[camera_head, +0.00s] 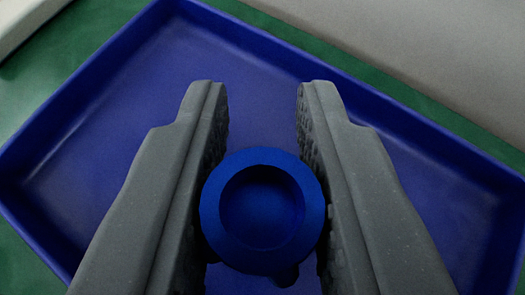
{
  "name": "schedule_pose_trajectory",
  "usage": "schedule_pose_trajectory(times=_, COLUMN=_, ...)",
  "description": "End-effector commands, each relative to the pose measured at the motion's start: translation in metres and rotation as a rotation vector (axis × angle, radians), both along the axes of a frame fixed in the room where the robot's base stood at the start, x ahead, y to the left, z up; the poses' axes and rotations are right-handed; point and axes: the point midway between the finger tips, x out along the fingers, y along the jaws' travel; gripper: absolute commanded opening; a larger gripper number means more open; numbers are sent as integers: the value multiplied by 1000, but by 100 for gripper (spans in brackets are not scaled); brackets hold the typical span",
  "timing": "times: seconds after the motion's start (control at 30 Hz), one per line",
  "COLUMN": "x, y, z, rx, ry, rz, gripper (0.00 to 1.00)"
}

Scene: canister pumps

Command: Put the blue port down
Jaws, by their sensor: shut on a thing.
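The blue port (218,228) is a round blue piece with a ring-shaped rim and a hollow centre, seen from its open end. My gripper (262,95) is shut on it, with one grey finger against each side. The fingertips reach past the port towards the top of the picture. The port and gripper are over a blue tray (330,60). I cannot tell whether the port touches the tray floor. A small dark part shows under the port's lower edge, mostly hidden.
The tray's raised walls run along the left, top and right. Its visible floor around the gripper is bare. A green surface (35,95) lies outside the tray, with a grey area (430,50) beyond it at the upper right and a pale edge at the upper left.

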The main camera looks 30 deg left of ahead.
Motion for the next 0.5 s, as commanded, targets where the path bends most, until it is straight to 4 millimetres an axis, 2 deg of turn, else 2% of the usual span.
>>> schedule_pose_trajectory(times=0.2, x=0, y=0, z=-1, rx=0, ry=0, rz=0, gripper=0)
schedule_pose_trajectory(times=0.23, x=0, y=0, z=-1, rx=0, ry=0, rz=0, gripper=23)
schedule_pose_trajectory(times=0.3, x=0, y=0, z=-1, rx=0, ry=0, rz=0, gripper=42)
schedule_pose_trajectory(times=0.5, x=0, y=0, z=-1, rx=0, ry=0, rz=0, gripper=42)
